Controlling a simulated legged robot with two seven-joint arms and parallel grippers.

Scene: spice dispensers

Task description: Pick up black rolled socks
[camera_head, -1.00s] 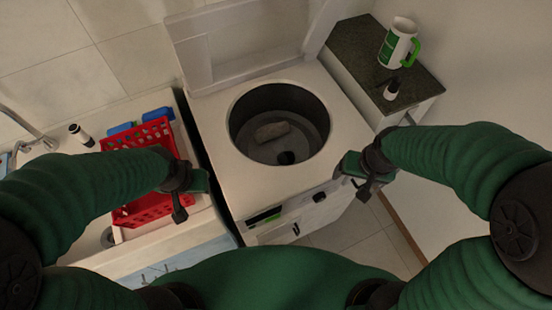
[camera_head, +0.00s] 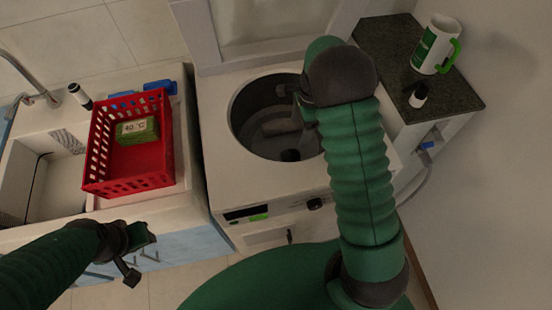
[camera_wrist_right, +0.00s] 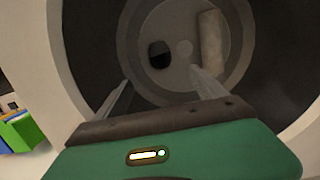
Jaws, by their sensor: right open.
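The black rolled socks (camera_head: 290,155) show as a small dark bundle at the near side of the drum floor inside the top-loading washer (camera_head: 228,178). In the right wrist view the socks (camera_wrist_right: 160,54) lie ahead of the fingers, slightly left of the middle. My right gripper (camera_wrist_right: 162,88) is open and empty at the drum opening, pointing down into it, apart from the socks. In the head view its fingers are largely hidden by my wrist. My left gripper (camera_head: 140,245) hangs in front of the sink cabinet, away from the washer; its jaws are unclear.
A beige-grey rolled item (camera_wrist_right: 211,48) lies right of the socks in the drum. The drum rim surrounds my right gripper, and the raised lid (camera_head: 270,30) stands behind. A red basket (camera_head: 130,175) is at left; a mug (camera_head: 432,45) and small bottle (camera_head: 418,95) stand at right.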

